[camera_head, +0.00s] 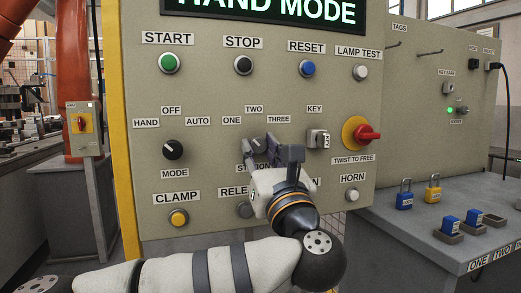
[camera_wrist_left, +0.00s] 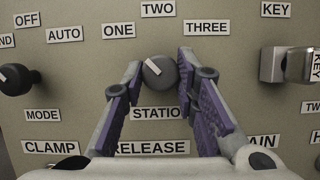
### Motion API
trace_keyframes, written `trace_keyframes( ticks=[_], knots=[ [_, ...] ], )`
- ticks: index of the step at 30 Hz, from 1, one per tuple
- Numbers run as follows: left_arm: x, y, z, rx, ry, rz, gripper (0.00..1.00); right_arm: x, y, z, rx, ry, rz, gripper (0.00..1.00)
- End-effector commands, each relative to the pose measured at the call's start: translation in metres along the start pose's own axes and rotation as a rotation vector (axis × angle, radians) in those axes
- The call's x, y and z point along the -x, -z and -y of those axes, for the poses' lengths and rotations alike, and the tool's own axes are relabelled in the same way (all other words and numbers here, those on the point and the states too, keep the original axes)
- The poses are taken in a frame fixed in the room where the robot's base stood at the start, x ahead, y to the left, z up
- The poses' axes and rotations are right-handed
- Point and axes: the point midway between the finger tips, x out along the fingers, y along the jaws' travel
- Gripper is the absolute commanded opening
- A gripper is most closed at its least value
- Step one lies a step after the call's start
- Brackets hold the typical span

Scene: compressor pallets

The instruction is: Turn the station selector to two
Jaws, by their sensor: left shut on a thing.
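The station selector (camera_wrist_left: 160,72) is a dark round knob on the beige panel, below the labels ONE (camera_wrist_left: 118,30), TWO (camera_wrist_left: 158,9) and THREE (camera_wrist_left: 206,27). Its pale mark seems to point up and left, toward ONE. My left gripper (camera_head: 271,152) is at the panel; in the left wrist view its two purple-padded fingers (camera_wrist_left: 159,82) are on either side of the knob and shut on it. In the head view the fingers hide most of the knob and part of the STATION label. My right gripper is not in view.
The mode knob (camera_head: 173,149) is to the left. A key switch (camera_head: 318,139) and a red twist-to-free knob (camera_head: 367,135) are to the right. Push buttons sit above and below.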

Motion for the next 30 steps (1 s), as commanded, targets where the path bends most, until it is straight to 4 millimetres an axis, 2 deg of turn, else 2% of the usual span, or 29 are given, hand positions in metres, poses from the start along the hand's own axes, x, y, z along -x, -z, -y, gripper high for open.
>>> trace_keyframes(
  ticks=[8,17,30],
  knots=[
    [-0.001,-0.006,-0.002,-0.151,0.063,0.005,0.0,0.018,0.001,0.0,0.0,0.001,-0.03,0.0],
    [-0.002,-0.009,-0.004,-0.387,0.16,0.008,0.0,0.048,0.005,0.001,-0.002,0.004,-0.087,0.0],
    [-0.001,-0.007,-0.005,-0.635,0.263,0.006,0.0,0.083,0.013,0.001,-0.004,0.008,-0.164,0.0]
  ],
)
